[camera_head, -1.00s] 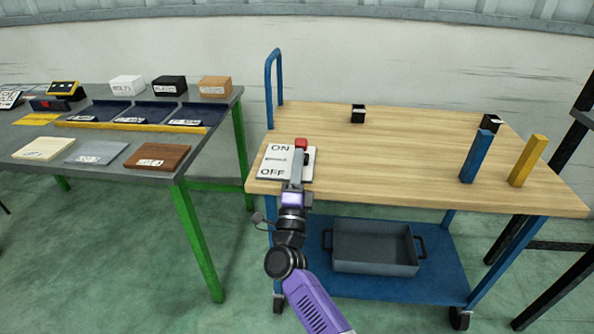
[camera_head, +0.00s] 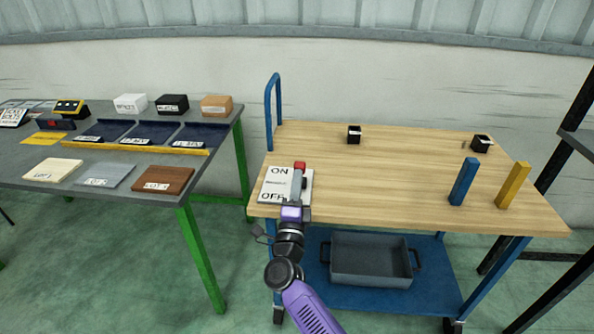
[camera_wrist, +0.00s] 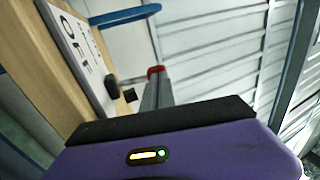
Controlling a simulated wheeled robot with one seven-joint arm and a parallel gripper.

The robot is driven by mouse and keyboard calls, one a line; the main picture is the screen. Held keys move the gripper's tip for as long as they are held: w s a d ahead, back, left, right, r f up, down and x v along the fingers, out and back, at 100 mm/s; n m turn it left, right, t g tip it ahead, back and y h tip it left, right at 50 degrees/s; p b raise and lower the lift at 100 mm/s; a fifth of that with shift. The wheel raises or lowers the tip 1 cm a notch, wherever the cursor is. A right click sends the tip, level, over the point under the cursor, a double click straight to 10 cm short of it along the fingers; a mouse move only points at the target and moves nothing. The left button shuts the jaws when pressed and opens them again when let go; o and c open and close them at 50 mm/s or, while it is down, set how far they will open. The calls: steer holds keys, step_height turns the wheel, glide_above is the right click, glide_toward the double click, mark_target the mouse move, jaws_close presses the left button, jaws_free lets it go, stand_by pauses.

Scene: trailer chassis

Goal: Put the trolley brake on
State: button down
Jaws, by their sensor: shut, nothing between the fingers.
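The brake plate (camera_head: 272,185) is a white panel on the front left corner of the trolley's wooden top (camera_head: 390,190), marked ON at its far end and OFF at its near end. A red knob (camera_head: 300,166) shows at the ON end; it also shows in the wrist view (camera_wrist: 156,71). My gripper (camera_head: 297,177) is shut and empty over the right part of the plate, its tips close to the red knob. I cannot tell whether they touch. A dark piece (camera_wrist: 112,84) stands off the plate in the wrist view. My fingers partly hide the lever.
Two black blocks (camera_head: 354,135) (camera_head: 481,144), a blue post (camera_head: 463,181) and a yellow post (camera_head: 513,186) stand on the trolley. A grey bin (camera_head: 371,262) sits on its lower shelf. A grey table (camera_head: 120,182) with boxes and trays stands at left.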

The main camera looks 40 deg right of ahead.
mark_target(299, 163)
steer(key=shift+w+d+r+g+y+p, duration=0.15)
steer(key=shift+r+g+y+p, duration=0.2)
steer(key=shift+p, duration=0.8)
steer(key=shift+w+d+r+g+y+p, duration=0.15)
steer(key=shift+r+p, duration=0.25)
steer(key=shift+p, duration=0.75)
steer(key=shift+w+d+r+g+y+p, duration=0.15)
steer(key=shift+r+p, duration=0.25)
steer(key=shift+p, duration=0.75)
steer(key=y+p, duration=0.1)
steer(key=p, duration=0.2)
steer(key=w+d+g+y+p, duration=0.1)
steer(key=p, duration=0.2)
steer(key=shift+d+r, duration=0.15)
steer(key=shift+r, duration=0.25)
steer(key=shift+d+f+g+p, duration=0.1)
steer(key=shift+d+g+p, duration=0.15)
steer(key=shift+p, duration=0.4)
steer(key=shift+w+d+p, duration=0.35)
steer(key=shift+p, duration=0.15)
steer(key=shift+r+b+x, duration=0.1)
steer(key=shift+b+x, duration=0.1)
steer(key=shift+x, duration=0.6)
steer(key=shift+r+b+x, duration=0.15)
steer(key=shift+x, duration=0.7)
steer(key=shift+w+d+r, duration=0.1)
steer(key=shift+d+r, duration=0.1)
steer(key=shift+r, duration=0.05)
